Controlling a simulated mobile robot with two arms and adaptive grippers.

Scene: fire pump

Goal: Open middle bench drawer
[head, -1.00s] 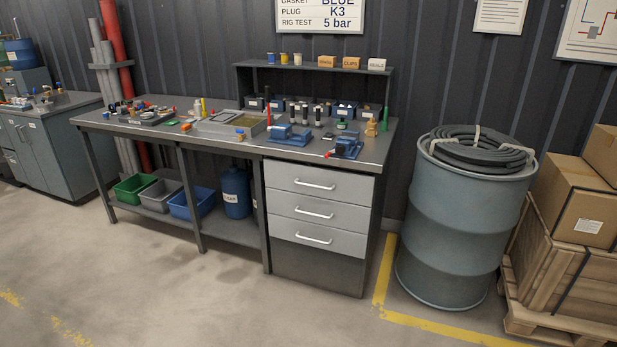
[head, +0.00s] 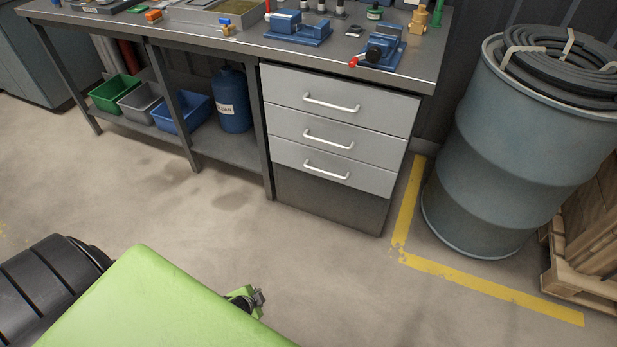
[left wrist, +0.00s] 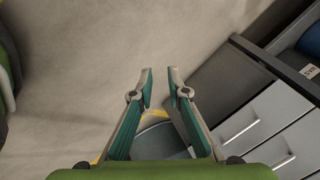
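The bench has a stack of three light grey drawers. The middle drawer (head: 290,126) is closed, with its white bar handle (head: 328,139) across the front. The top drawer (head: 285,90) and the bottom drawer (head: 290,158) are closed too. In the left wrist view, my left gripper (left wrist: 162,87) is open and empty, with a gap between its fingertips. It is apart from the drawer fronts, which show at the lower right with two handles. My right gripper is in neither view.
The bench top (head: 250,45) carries a blue vise (head: 382,47) above the drawers. A blue drum (head: 500,150) stands to the right, behind a yellow floor line (head: 490,287). Bins and a blue container (head: 232,105) sit on the lower shelf. The floor before the drawers is clear.

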